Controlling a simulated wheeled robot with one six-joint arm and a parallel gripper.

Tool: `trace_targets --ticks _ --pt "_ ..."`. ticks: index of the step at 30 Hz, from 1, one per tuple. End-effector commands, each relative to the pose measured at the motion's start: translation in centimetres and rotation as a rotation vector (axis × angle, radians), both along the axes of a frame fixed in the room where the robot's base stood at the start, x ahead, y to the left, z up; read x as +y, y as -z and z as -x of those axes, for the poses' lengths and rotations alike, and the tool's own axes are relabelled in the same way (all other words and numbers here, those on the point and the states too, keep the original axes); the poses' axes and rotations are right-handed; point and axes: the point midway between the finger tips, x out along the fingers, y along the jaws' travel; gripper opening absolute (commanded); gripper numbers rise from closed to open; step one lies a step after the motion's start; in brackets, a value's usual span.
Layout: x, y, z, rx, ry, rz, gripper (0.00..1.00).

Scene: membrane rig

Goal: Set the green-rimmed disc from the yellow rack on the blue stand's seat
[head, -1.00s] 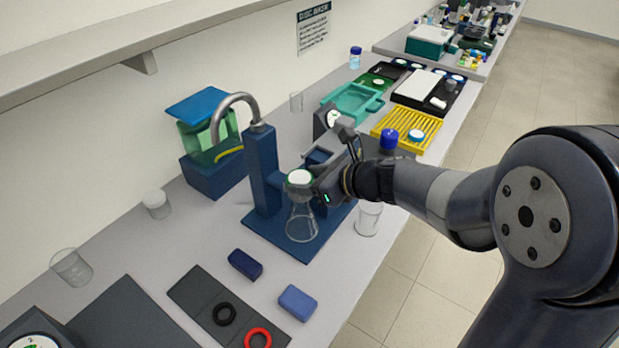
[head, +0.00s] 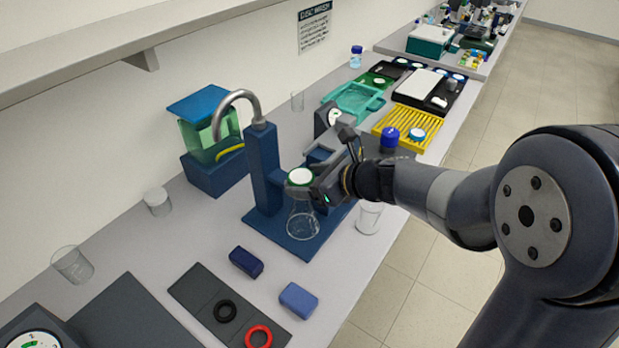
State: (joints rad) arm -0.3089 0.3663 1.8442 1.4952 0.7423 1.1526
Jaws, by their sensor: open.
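The yellow rack (head: 388,127) stands farther back on the right and holds a blue-rimmed white disc (head: 417,135).
Blue blocks (head: 298,300) and a dark mat (head: 196,292) with a black ring and a red ring (head: 258,337) lie in front. A green tank (head: 210,135) stands behind the stand at left.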

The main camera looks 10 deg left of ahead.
Motion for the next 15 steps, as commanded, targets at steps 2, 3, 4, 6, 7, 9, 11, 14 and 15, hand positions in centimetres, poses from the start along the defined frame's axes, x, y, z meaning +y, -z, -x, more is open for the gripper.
trace_targets --ticks 2,3,4,6,7,9,11,14,15 --pt "-0.2 -0.2 -0.4 -0.006 0.011 0.0 0.79" --pt "-0.2 -0.2 -0.4 -0.006 0.011 0.0 0.79" --pt "-0.2 -0.2 -0.4 -0.007 0.011 0.001 0.79" --pt "-0.2 -0.2 -0.5 -0.007 0.012 0.001 0.79" --pt "-0.2 -0.2 -0.5 -0.007 0.012 0.0 0.79" --pt "-0.3 -0.2 -0.5 -0.008 0.013 0.0 0.79" --pt "-0.4 -0.4 -0.5 -0.009 0.015 0.0 0.79" --pt "-1.2 -0.8 -0.2 -0.011 0.016 0.0 0.79" --pt "-1.6 -1.2 0.0 -0.012 0.018 -0.001 0.79"
